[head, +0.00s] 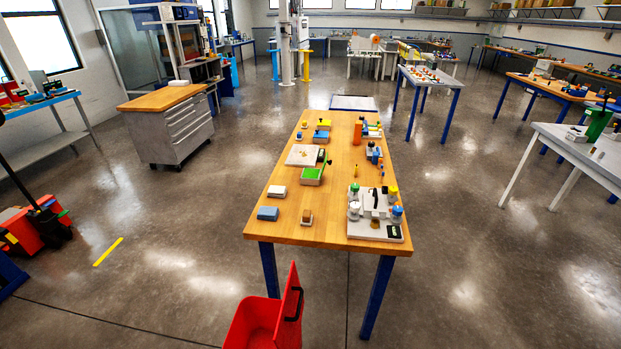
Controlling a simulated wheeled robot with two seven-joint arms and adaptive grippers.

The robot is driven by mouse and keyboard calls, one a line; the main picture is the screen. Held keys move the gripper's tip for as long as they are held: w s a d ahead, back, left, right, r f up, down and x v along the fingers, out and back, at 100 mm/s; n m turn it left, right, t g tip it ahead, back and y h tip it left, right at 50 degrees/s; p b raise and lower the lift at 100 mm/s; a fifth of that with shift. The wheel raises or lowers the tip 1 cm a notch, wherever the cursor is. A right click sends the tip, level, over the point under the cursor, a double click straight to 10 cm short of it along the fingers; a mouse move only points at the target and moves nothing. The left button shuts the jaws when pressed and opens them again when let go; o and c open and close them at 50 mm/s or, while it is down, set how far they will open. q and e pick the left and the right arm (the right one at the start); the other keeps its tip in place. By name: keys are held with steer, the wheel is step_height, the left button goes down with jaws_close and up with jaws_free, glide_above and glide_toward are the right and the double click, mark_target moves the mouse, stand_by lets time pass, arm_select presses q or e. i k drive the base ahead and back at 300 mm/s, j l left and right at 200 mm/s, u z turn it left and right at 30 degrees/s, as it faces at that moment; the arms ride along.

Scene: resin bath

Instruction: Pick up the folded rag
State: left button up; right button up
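A small blue, flat-topped block-like item (268,213) lies near the left front corner of the wooden-topped table (330,208). A similar white item (277,191) lies just behind it. Either could be the folded rag; at this size I cannot tell for certain which one is cloth. Both lie apart from the things around them, with their tops uncovered. Neither of my grippers is in view.
A white tray (357,230) with jars stands at the table's front right. A green-topped box (311,175) and a small brown-and-white item (307,217) are nearby. An open red bin (250,322) stands before the table. Floor on both sides is mostly clear.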

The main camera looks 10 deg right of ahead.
mark_target(278, 192)
steer(key=i+l, duration=0.1)
steer(key=l, duration=0.2)
steer(key=l+z, duration=0.1)
steer(key=l, duration=0.25)
steer(key=i+l+z, duration=0.1)
steer(key=l, duration=0.2)
steer(key=i+l, duration=0.25)
steer(key=i+l+z, duration=0.15)
steer(key=i, duration=0.3)
